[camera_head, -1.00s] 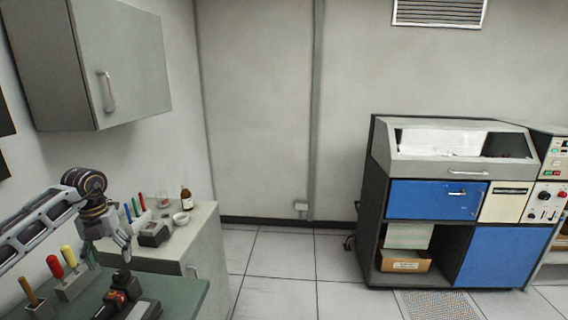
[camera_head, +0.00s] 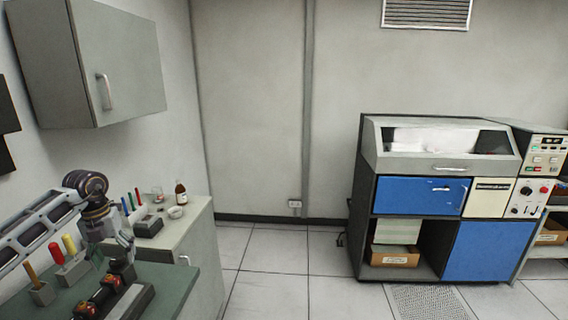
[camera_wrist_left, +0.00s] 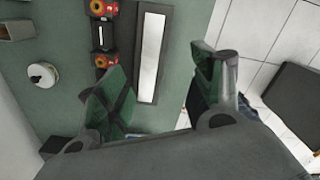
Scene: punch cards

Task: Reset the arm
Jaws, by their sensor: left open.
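My left arm comes in from the left in the head view. My right gripper is in neither view.
A black-and-red device (camera_head: 103,292) and a block of coloured-handled tools (camera_head: 72,268) stand on the bench. Beyond is a grey cabinet (camera_head: 205,250) with pens, a brown bottle (camera_head: 181,192) and a bowl. A blue-fronted machine (camera_head: 420,195) stands right. The tiled floor between is clear.

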